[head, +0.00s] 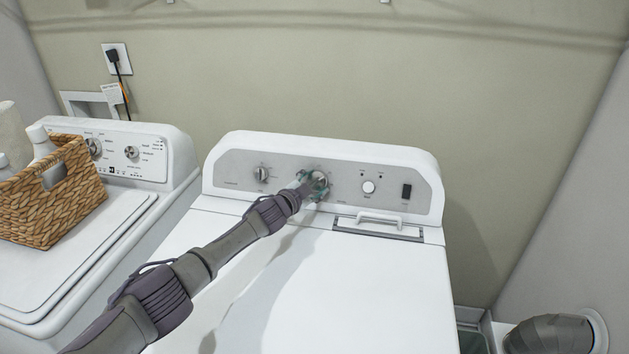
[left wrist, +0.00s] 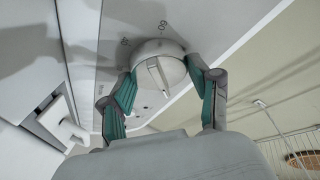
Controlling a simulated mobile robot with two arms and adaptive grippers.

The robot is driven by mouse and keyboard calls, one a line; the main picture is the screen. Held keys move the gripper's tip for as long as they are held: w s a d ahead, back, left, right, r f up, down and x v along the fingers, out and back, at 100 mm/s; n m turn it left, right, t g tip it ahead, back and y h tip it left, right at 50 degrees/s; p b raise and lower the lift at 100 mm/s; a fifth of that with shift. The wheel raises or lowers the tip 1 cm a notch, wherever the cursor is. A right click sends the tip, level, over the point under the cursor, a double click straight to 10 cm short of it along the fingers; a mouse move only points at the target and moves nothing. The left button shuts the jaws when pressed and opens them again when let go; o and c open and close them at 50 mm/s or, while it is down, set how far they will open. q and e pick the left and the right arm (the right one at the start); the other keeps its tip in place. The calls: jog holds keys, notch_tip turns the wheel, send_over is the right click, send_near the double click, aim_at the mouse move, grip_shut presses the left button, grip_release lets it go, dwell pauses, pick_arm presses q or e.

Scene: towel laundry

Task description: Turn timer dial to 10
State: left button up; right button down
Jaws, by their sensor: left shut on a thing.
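The timer dial (head: 319,178) is on the grey control panel (head: 232,169) of the dryer, partly hidden by my left gripper (head: 313,186). In the left wrist view the dial (left wrist: 158,62) is a round silver knob with a raised grip bar. Printed marks, one reading 60, stand near its rim. My left gripper (left wrist: 166,92) has its green-padded fingers on either side of the knob, shut on it. Which number the dial points to cannot be read. My right gripper is not in view.
Another knob (head: 261,174) is left of the dial; a white button (head: 368,187) and a black switch (head: 406,191) are to its right. The lint-screen handle (head: 378,226) lies below. A washer with a wicker basket (head: 60,205) stands at left. The dryer top (head: 350,290) is clear.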

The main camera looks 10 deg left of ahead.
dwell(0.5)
pick_arm(q)
jog(key=o, duration=1.2)
jog(key=shift+w, duration=0.1)
jog(key=shift+c, duration=0.2)
jog(key=v, duration=1.2)
